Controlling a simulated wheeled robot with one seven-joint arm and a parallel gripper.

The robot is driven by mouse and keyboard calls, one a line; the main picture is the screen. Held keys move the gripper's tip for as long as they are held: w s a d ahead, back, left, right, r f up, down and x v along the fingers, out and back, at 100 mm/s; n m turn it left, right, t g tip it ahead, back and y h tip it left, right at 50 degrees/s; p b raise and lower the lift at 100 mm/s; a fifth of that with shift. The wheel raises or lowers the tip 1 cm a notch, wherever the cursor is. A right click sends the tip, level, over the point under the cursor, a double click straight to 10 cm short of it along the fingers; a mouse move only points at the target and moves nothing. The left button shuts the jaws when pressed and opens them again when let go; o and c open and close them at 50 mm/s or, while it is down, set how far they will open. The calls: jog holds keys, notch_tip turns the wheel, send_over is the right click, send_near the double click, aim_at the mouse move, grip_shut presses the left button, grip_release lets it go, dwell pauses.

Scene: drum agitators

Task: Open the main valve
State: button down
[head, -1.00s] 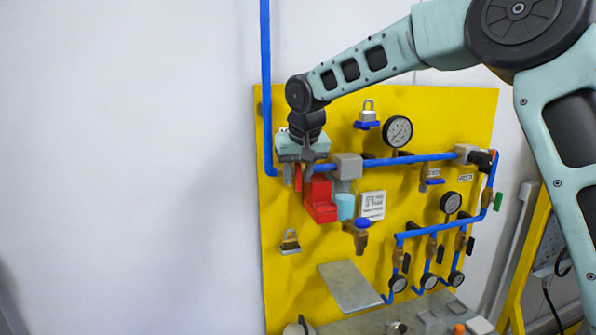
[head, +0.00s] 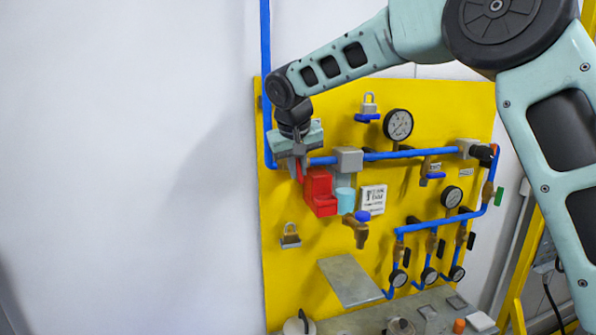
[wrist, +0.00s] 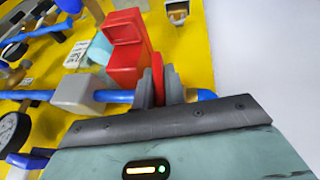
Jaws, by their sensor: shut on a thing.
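The main valve's red handle (wrist: 157,70) sits at the left part of the blue pipe (head: 393,155) on the yellow panel. My gripper (head: 298,170) is at this handle, in front of the pipe. In the wrist view, my gripper's grey fingers (wrist: 158,91) lie on both sides of the thin red handle and are shut on it. The valve body is mostly hidden behind my gripper. A red stepped block (head: 319,194) is just right of the fingers in the head view.
A grey block (head: 348,159) sits on the pipe right of my gripper. A gauge (head: 398,124) is upper right. The white wall at left is clear.

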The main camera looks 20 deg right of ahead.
jog(key=h+b, duration=0.1)
jog(key=h, duration=0.1)
jog(key=n+h+b, duration=0.1)
jog(key=h, duration=0.1)
jog(key=shift+a+f, duration=0.15)
jog(key=shift+a, duration=0.2)
jog(key=h+b, duration=0.3)
jog(key=shift+f+n+t+h, duration=0.15)
jog(key=shift+n+t+h, duration=0.15)
jog(key=shift+n, duration=0.1)
jog(key=shift+n+t+h+b, duration=0.45)
jog(key=shift+n+h+b, duration=0.1)
jog(key=shift+h+b, duration=1.15)
jog(key=shift+n+t+h+b, duration=0.45)
jog(key=shift+n+h+b, duration=0.1)
jog(key=shift+h+b, duration=1.1)
jog(key=c, duration=1.5)
grip_release()
jog(key=shift+o, duration=0.2)
jog(key=shift+a, duration=0.1)
jog(key=b+v, duration=0.5)
jog(key=v, duration=1.2)
jog(key=shift+f, duration=0.15)
